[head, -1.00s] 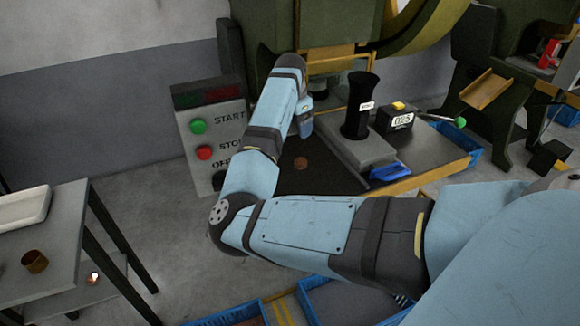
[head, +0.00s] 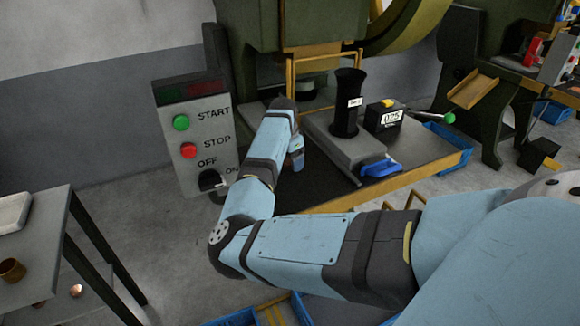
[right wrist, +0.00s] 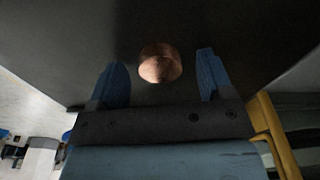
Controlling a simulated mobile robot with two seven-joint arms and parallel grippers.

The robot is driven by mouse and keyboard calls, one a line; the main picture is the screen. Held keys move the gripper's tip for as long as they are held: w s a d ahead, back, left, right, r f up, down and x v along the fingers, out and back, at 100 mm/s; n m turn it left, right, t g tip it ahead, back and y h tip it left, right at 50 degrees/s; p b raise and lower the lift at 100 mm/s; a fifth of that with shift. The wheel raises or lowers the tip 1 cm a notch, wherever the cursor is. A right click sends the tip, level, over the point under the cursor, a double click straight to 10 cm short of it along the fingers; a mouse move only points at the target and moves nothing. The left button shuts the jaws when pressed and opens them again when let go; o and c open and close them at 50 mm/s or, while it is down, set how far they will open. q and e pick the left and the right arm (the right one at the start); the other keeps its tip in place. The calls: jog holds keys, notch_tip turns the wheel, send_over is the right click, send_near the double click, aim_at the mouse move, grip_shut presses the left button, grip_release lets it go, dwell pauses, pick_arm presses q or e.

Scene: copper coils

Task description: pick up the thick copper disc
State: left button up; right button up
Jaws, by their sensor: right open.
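The thick copper disc (right wrist: 160,65) lies on the dark press bed in the right wrist view. My right gripper (right wrist: 160,58) is open, with one blue finger on each side of the disc and clear gaps between. The disc sits near the level of the fingertips in that picture; I cannot tell how far above the bed they are. In the head view my right gripper (head: 296,152) points down over the bed, partly behind my forearm, and the disc is hidden there. My left gripper is not in view.
The control box (head: 197,140) stands left of my wrist. A grey block with a black post (head: 346,105) and a counter box (head: 384,116) stand to the right on the press bed (head: 405,168). A table (head: 35,240) is at the left.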

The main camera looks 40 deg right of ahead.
jog(key=shift+c, duration=0.3)
jog(key=c, duration=1.1)
